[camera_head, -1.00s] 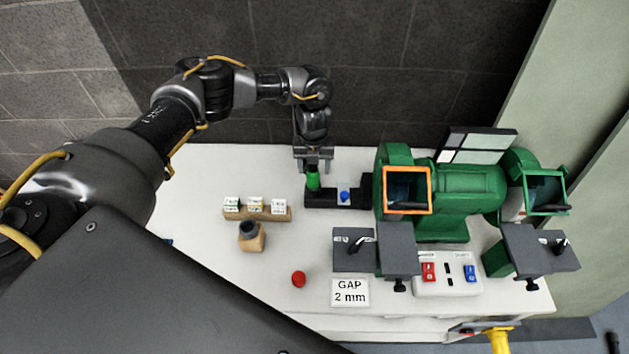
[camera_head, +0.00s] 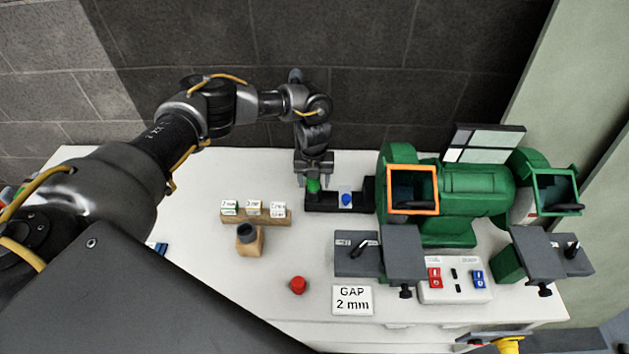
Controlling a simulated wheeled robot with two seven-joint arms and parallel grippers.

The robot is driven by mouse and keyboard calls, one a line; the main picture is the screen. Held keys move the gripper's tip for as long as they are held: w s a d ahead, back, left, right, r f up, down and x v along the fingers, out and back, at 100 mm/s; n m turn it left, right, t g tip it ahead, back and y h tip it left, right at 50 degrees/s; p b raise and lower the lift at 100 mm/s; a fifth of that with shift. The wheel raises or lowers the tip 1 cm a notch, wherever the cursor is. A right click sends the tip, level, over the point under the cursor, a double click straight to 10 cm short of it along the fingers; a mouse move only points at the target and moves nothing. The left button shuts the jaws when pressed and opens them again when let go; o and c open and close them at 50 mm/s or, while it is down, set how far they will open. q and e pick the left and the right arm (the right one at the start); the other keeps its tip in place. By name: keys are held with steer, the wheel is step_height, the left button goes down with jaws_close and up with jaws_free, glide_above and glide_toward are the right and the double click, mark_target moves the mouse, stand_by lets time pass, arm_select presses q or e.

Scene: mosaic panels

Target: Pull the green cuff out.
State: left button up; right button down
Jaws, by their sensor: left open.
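The green cuff (camera_head: 313,185) stands in the left part of a black tray (camera_head: 324,207) at the back of the white bench. My left gripper (camera_head: 314,184) points down over the cuff, with its fingers open on either side of it. The fingers hide part of the cuff, and I cannot tell whether they touch it. A small blue piece (camera_head: 346,199) sits in the same tray, just right of the cuff. My right gripper does not show.
A green bench grinder (camera_head: 465,190) stands close on the right, its left guard framed in orange (camera_head: 412,211). A wooden rack (camera_head: 262,216) with white labelled blocks, a wooden block with a dark top (camera_head: 250,239), a red button (camera_head: 298,285) and a gap sign (camera_head: 352,300) stand in front.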

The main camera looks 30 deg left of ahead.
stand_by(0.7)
arm_select(q)
steer(key=c, duration=1.3)
steer(key=shift+r, duration=0.15)
steer(key=shift+r, duration=0.1)
steer(key=shift+r+p, duration=2.25)
steer(key=shift+r, duration=0.55)
steer(key=shift+r+p, duration=1.15)
steer(key=shift+r, duration=0.35)
steer(key=shift+r+p, duration=0.75)
steer(key=shift+r, duration=0.75)
